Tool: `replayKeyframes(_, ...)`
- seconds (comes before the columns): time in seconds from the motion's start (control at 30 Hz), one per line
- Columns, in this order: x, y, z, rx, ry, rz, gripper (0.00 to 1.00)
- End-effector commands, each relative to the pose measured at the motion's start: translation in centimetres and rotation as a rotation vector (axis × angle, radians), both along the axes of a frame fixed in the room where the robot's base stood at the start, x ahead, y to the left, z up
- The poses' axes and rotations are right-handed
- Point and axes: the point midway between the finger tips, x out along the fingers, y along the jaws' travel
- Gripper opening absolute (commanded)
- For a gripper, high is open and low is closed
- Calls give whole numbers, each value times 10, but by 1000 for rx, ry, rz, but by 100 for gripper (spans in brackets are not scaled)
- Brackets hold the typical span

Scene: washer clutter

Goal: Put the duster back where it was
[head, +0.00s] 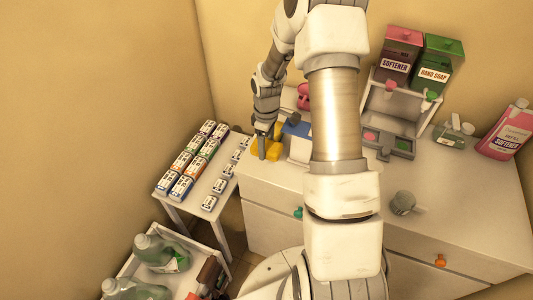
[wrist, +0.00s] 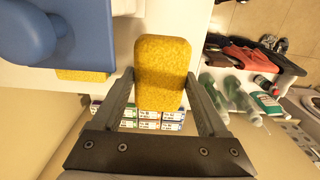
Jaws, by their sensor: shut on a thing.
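My gripper (head: 262,147) is at the left end of the white cabinet top, pointing down. In the wrist view my gripper (wrist: 160,76) is shut on a yellow, rough, sponge-like block (wrist: 162,60), one finger on each side. The block also shows in the head view (head: 273,153), partly hidden by the fingers. I cannot tell whether this block is the duster, or whether it touches the cabinet top. A blue thing with a rounded knob (wrist: 75,35) is beside it on the left, with another yellow piece (wrist: 82,75) showing under its edge.
A low white table (head: 181,197) with rows of small boxes (head: 190,165) stands left of the cabinet (head: 460,215). Green bottles (head: 160,255) stand lower left. Softener and hand soap dispensers (head: 440,62), a grey tray and a pink refill bottle (head: 505,130) occupy the right side. My arm hides the cabinet's middle.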

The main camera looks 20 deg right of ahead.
Motion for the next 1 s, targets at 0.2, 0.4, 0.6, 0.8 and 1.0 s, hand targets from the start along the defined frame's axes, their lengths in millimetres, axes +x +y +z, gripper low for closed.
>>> replayKeyframes(0.2,0,0,-14,-1,-1,0,32)
replayKeyframes(0.4,0,1,-40,1,2,1,32)
replayKeyframes(0.6,0,0,-49,-1,-2,0,32)
replayKeyframes(0.8,0,0,-51,0,-1,0,32)
replayKeyframes(1.0,0,0,-51,0,-1,0,100)
